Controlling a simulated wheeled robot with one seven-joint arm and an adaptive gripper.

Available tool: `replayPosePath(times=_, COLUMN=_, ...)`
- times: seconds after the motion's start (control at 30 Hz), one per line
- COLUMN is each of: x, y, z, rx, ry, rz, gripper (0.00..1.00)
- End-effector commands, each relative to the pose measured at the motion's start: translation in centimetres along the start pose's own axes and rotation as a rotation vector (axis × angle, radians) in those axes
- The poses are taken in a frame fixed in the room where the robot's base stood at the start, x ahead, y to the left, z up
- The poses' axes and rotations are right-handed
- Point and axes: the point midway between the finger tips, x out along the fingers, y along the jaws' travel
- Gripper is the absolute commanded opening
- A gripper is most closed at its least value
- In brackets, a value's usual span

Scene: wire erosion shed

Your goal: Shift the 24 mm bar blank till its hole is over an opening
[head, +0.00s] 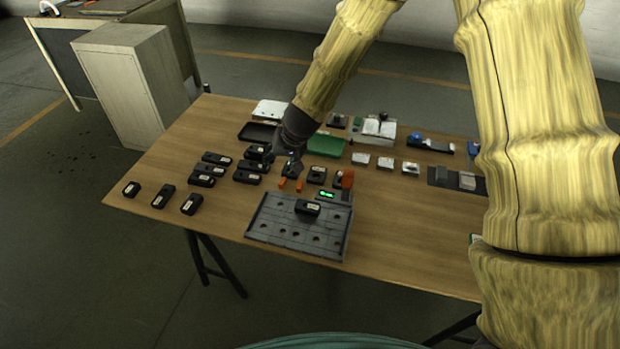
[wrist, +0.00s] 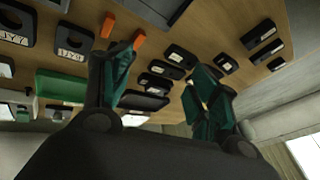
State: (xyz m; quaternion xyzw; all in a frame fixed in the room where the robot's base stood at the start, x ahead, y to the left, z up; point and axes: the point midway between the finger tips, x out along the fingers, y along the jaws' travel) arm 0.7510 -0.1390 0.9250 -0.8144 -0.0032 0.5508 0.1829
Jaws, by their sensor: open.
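A black block with a pale label (head: 307,208), which may be the 24 mm bar blank, lies on the grey plate (head: 262,232) near its back edge. No label is readable, and I cannot see the block's hole. The plate has several dark round openings, mostly in front of the block. My gripper (head: 291,168) is behind the plate, apart from that block, with small orange pieces (head: 282,183) close by. In the wrist view my gripper (wrist: 160,62) has its green-padded fingers spread, with nothing between them.
Several similar black blocks (head: 190,204) lie left of the plate, others behind it. A display with green digits (head: 327,195) sits at the plate's back right. A green board (head: 326,145) and small silver blocks (head: 361,159) lie farther back. The wooden table (head: 410,240) is clear right of the plate.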

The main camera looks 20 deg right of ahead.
Motion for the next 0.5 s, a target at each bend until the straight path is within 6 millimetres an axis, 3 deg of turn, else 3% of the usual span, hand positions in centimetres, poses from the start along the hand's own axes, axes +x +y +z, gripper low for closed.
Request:
replayPosePath(times=0.27, x=-0.6, y=1.1, z=2.9, rx=-0.516, ry=-0.147, rz=0.001, gripper=0.61)
replayPosePath(times=0.5, x=-2.1, y=4.2, z=5.0, rx=-0.92, ry=-0.317, rz=0.027, gripper=0.61)
